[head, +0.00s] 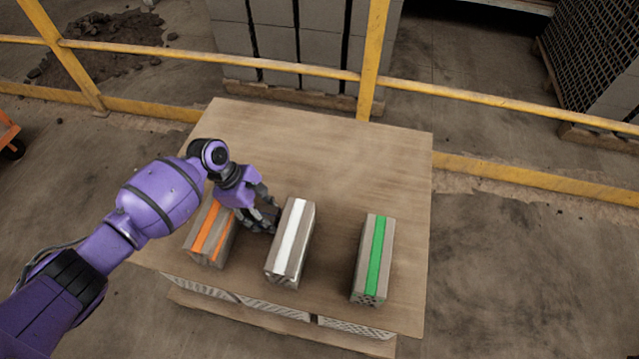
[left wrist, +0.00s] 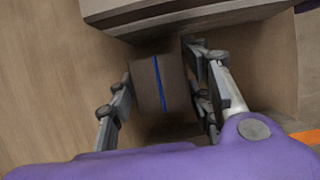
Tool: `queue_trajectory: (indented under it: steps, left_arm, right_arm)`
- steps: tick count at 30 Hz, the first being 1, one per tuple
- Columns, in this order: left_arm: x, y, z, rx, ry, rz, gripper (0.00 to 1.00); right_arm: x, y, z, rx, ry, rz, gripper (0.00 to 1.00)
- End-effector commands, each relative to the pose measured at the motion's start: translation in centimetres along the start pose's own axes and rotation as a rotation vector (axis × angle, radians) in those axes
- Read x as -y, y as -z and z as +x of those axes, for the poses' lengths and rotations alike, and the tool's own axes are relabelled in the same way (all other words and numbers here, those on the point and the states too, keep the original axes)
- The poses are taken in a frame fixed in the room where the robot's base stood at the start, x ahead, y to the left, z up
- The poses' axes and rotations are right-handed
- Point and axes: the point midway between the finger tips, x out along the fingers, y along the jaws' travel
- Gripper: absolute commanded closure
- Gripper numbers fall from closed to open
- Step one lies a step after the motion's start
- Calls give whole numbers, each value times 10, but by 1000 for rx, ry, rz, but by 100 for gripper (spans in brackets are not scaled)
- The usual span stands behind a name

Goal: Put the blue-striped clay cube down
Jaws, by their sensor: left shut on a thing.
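The blue-striped clay cube (left wrist: 148,85) is a small brown-grey block with a thin blue line, between the two fingers of my left gripper (left wrist: 163,97) in the left wrist view. The left gripper is shut on it. In the head view my left gripper (head: 262,212) is low over the table (head: 330,145), between the orange-striped brick (head: 222,236) and the white-striped brick (head: 290,243). The cube is hidden or too dark to make out there. I cannot tell whether it touches the table. My right gripper is not in view.
A green-striped brick (head: 373,258) stands on the table at the right. A grey brick face (left wrist: 180,14) lies close past the cube in the left wrist view. The table's back half is clear. A yellow railing (head: 300,69) runs behind the table.

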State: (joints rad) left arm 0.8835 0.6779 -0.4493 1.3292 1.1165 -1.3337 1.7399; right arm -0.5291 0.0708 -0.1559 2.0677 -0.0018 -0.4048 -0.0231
Motion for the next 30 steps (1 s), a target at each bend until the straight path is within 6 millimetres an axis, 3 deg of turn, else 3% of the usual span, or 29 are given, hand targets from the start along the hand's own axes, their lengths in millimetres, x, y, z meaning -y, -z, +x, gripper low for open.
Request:
queue_trajectory:
  steps: [2,3,7,19,30]
  left_arm:
    - [1,1,3,1,1,-2,80]
    - [1,1,3,0,1,-1,50]
    - [1,2,3,0,2,-1,35]
    - [1,0,-4,0,1,0,35]
    - [1,0,-79,-1,0,0,35]
  right_arm:
    - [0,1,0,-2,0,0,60]
    - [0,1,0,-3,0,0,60]
    - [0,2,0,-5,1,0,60]
    - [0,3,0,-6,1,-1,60]
    - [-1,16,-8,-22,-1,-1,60]
